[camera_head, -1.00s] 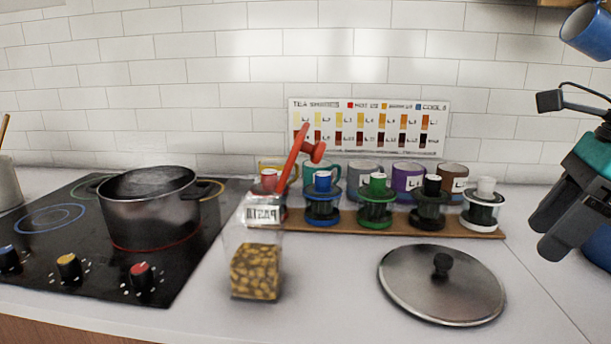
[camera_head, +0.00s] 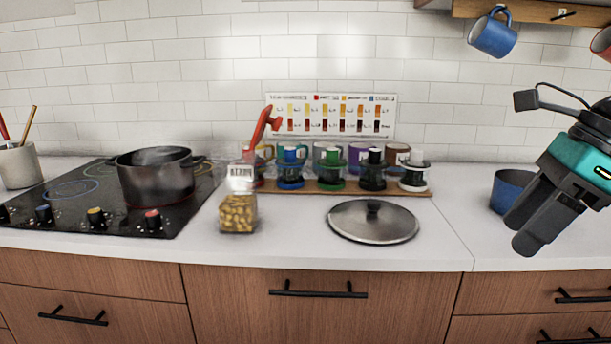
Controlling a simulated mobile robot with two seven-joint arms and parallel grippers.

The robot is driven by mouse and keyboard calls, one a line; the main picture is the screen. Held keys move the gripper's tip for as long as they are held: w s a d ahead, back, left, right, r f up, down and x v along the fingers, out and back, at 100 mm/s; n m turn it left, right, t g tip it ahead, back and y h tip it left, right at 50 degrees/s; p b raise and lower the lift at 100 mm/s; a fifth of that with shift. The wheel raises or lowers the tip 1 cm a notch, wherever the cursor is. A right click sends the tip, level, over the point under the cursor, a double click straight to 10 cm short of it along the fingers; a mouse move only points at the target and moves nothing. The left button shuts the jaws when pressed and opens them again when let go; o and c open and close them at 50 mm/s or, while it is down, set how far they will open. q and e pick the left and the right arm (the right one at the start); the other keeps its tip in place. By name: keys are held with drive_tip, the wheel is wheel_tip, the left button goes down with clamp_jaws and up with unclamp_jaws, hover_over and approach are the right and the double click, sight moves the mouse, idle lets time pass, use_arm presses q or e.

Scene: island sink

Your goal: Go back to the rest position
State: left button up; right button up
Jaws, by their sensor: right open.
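My right gripper (camera_head: 519,226) is at the right side of the head view, raised in front of the counter. Its dark fingers point down and to the left, apart, with nothing between them. A dark blue mug (camera_head: 507,190) shows on the counter behind the fingers and is partly hidden by them. I cannot tell how far it is from the fingers. My left gripper is outside the view.
A steaming pot (camera_head: 155,178) stands on the black cooktop (camera_head: 60,222). A pasta jar (camera_head: 238,212) and a metal lid (camera_head: 374,222) sit on the counter. Several colored dispensers stand behind on a wooden board (camera_head: 330,190). A blue mug (camera_head: 492,36) hangs at upper right.

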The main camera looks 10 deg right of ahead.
drive_tip(key=w+a+f+m+t+y+p, duration=0.25)
drive_tip(key=w+a+m+y, duration=0.2)
drive_tip(key=a+y, duration=0.25)
drive_tip(key=w+a+f+m+t+y+p, duration=0.1)
drive_tip(key=w+a+f+m+t+y, duration=0.2)
drive_tip(key=a+m+y, duration=0.3)
wheel_tip(320, 180, down, 9)
drive_tip(key=w+d+m+t+h+p, duration=0.1)
drive_tip(key=w+m+t+h+p, duration=0.15)
drive_tip(key=m+t+h, duration=1.05)
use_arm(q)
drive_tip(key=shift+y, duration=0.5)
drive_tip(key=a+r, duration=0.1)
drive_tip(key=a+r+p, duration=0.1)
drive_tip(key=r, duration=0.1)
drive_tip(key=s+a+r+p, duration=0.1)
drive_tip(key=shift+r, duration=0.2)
use_arm(e)
drive_tip(key=s+a+f+m+g+h, duration=0.1)
drive_tip(key=s+a+f+m+g, duration=0.2)
drive_tip(key=f+m, duration=0.7)
drive_tip(key=s+a+f+m+g, duration=0.2)
drive_tip(key=s+f+m+g, duration=0.5)
drive_tip(key=s+f+m, duration=0.3)
drive_tip(key=shift+a+f+g+h, duration=0.35)
drive_tip(key=shift+a+f+h, duration=0.05)
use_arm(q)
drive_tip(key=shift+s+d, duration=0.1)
use_arm(e)
drive_tip(key=shift+w, duration=0.1)
